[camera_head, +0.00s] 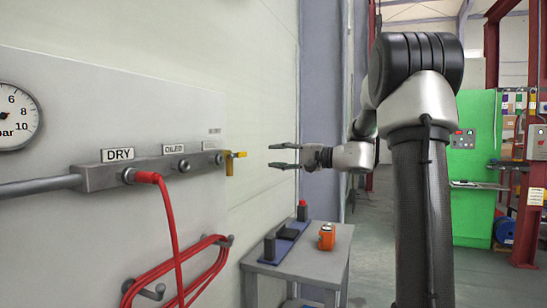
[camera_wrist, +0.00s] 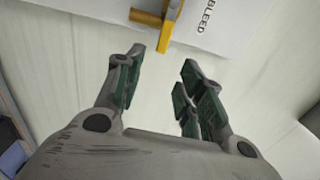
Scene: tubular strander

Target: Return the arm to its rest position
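My gripper (camera_head: 284,156) is open and empty in the head view, its fingers pointing left. Its fingers also show spread apart in the wrist view (camera_wrist: 160,72), with nothing between them. A yellow bleed valve handle (camera_head: 232,162) sits at the right end of the grey manifold (camera_head: 150,172), to the left of the fingertips and apart from them. The yellow handle also shows at the top of the wrist view (camera_wrist: 168,22), beside the word BLEED. My arm rises at the right of the head view and reaches back toward the wall.
A red hose (camera_head: 168,225) plugs into the DRY outlet, with coils hanging on hooks. A pressure gauge (camera_head: 15,115) is at far left. A small grey table (camera_head: 318,262) below my gripper holds an orange device (camera_head: 326,237) and a dark stand. A green cabinet (camera_head: 475,165) stands behind, right.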

